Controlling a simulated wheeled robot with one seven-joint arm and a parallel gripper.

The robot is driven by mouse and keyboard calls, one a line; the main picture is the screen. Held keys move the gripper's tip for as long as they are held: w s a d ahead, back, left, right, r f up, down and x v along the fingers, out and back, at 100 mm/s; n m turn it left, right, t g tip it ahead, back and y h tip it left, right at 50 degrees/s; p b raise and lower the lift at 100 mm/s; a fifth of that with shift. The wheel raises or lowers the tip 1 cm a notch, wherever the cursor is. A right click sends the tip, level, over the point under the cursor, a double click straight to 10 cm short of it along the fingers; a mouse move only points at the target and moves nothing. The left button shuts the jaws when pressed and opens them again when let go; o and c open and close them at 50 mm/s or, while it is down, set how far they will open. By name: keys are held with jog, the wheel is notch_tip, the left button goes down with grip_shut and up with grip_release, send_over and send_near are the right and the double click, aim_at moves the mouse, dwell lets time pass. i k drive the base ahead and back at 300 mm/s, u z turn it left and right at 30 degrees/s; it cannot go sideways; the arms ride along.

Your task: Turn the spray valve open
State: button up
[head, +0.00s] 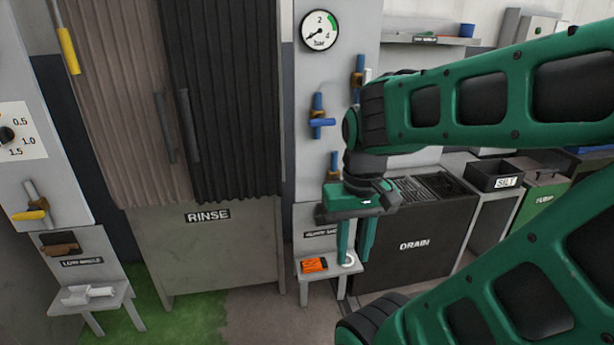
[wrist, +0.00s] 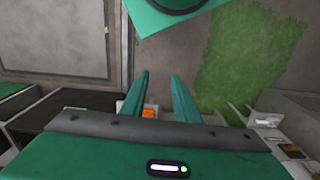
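Several valves show in the head view, and I cannot read a label that marks one as the spray valve. A blue-handled valve (head: 322,122) sits on the grey panel under the gauge, its handle lying roughly level. A second blue valve (head: 358,76) is higher at the right, and a third (head: 334,163) is lower, partly hidden by my arm. A yellow-handled valve (head: 32,214) is on the left panel. My gripper (head: 356,256) points down, open and apart from these valves, below and right of the first blue one. Its two fingers (wrist: 160,75) stand apart in the wrist view.
A small shelf (head: 322,278) with an orange object (head: 314,265) and a white ring (head: 348,260) lies by my fingertips. A pressure gauge (head: 319,31) hangs above. The DRAIN cabinet (head: 412,255) stands right. The RINSE panel (head: 225,245) and dark curtain (head: 225,100) are left.

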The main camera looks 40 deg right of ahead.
aim_at(335, 179)
jog(key=z, duration=1.15)
